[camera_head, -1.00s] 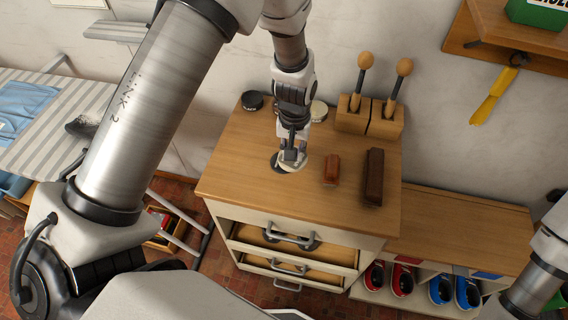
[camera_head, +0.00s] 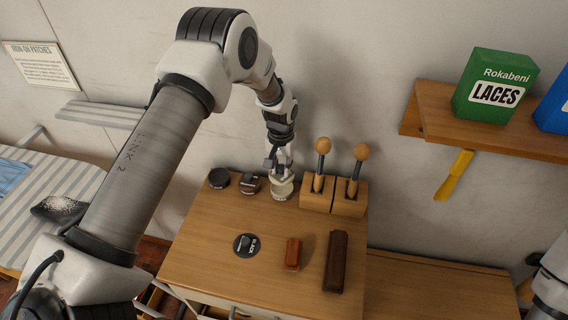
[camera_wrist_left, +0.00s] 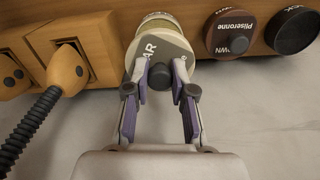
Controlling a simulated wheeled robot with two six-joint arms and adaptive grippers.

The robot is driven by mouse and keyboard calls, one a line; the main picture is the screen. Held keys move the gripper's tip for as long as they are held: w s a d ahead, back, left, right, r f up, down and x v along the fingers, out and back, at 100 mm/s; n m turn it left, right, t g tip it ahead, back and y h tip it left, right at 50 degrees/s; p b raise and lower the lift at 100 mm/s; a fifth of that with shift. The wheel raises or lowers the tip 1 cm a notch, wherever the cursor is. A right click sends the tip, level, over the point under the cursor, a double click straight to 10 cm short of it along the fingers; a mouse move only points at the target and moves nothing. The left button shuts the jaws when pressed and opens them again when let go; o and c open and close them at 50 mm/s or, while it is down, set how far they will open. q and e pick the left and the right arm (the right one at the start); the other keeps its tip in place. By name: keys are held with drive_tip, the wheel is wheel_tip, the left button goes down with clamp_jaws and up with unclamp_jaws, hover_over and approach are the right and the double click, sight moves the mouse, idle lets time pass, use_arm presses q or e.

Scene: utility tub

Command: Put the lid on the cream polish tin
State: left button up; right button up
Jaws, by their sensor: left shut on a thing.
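My left gripper (camera_head: 281,172) is shut on the knob of a pale cream lid (camera_head: 283,184) at the back of the cabinet top. In the left wrist view, the fingers (camera_wrist_left: 160,78) pinch the dark knob of the cream lid (camera_wrist_left: 145,51), whose label partly shows. The cream polish tin (camera_head: 281,197) is right at the lid; in the left wrist view a strip of the tin (camera_wrist_left: 157,22) shows past the lid's far edge. The lid looks slightly tilted or offset; I cannot tell whether it is seated. My right gripper is out of view.
Left of the cream tin stand a lidded brown tin (camera_head: 250,184) and a black tin (camera_head: 219,178). Wooden blocks with round-knobbed handles (camera_head: 318,200) stand close on its right. A black lid (camera_head: 245,245), a reddish block (camera_head: 292,254) and a dark brown block (camera_head: 336,262) lie in front.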

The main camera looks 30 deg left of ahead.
use_arm(q)
drive_tip(key=b, duration=0.3)
hover_over(282, 187)
wheel_tip(282, 187, down, 4)
drive_tip(key=shift+f, duration=0.15)
drive_tip(key=shift+f+b, duration=0.3)
drive_tip(key=shift+f, duration=0.5)
drive_tip(key=shift+f, duration=0.1)
idle(1.2)
drive_tip(key=o, duration=1.4)
